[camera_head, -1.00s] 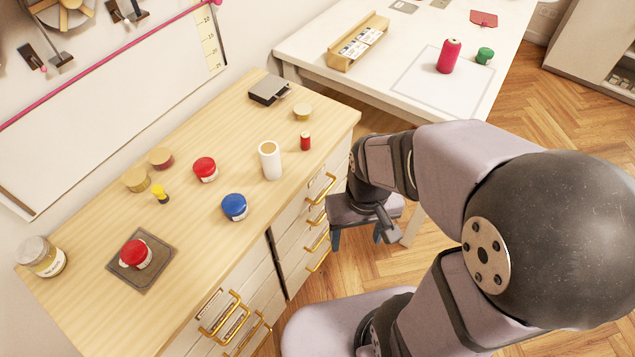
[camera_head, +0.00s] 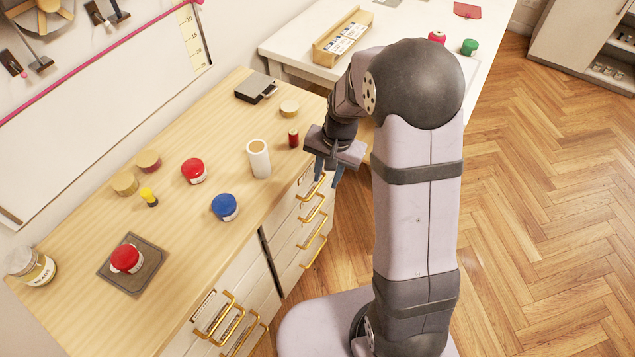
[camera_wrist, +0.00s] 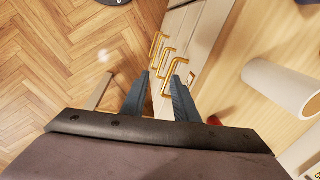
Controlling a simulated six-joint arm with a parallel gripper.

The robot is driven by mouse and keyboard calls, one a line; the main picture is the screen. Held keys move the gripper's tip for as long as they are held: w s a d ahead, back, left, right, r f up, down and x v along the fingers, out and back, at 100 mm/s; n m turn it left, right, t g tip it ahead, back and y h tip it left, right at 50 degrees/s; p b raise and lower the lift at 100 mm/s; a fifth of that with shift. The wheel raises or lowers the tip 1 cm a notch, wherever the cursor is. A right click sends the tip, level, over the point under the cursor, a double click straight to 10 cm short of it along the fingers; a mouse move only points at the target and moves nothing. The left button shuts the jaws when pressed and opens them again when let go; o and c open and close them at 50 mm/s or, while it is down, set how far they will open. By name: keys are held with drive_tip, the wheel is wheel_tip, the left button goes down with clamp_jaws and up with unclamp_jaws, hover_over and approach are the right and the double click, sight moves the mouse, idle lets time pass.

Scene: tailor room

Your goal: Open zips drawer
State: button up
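The wooden-topped cabinet has a right column of white drawers (camera_head: 306,222) with gold bar handles. Its top handle (camera_head: 311,187) is nearest my gripper (camera_head: 328,181). A left column of drawers (camera_head: 215,310) also has gold handles. I cannot read any drawer label, so I cannot tell which is the zips drawer. My gripper is open and empty, pointing down beside the right column's front. In the wrist view, the gripper (camera_wrist: 158,88) has its fingers apart, and the top handle (camera_wrist: 176,74) lies just ahead, near the right fingertip. The right column's drawers look shut.
On the cabinet top stand a white cylinder (camera_head: 259,158), a red spool (camera_head: 293,138), a blue-lidded jar (camera_head: 224,207) and several other jars. A white table (camera_head: 290,45) stands behind. The wooden floor (camera_head: 540,200) at the right is clear.

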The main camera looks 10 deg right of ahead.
drive_tip(key=m, duration=0.2)
approach(316, 188)
drive_tip(key=d, duration=0.1)
drive_tip(key=shift+w+a+f+p, duration=0.1)
drive_tip(key=shift+a+f+p, duration=0.15)
drive_tip(key=shift+f, duration=0.95)
drive_tip(key=shift+w+a+f+p, duration=0.15)
drive_tip(key=shift+a+f, duration=0.15)
drive_tip(key=shift+f, duration=0.9)
drive_tip(key=shift+w+a+f+p, duration=0.15)
drive_tip(key=shift+a+f, duration=0.1)
drive_tip(key=shift+f, duration=0.95)
clamp_jaws()
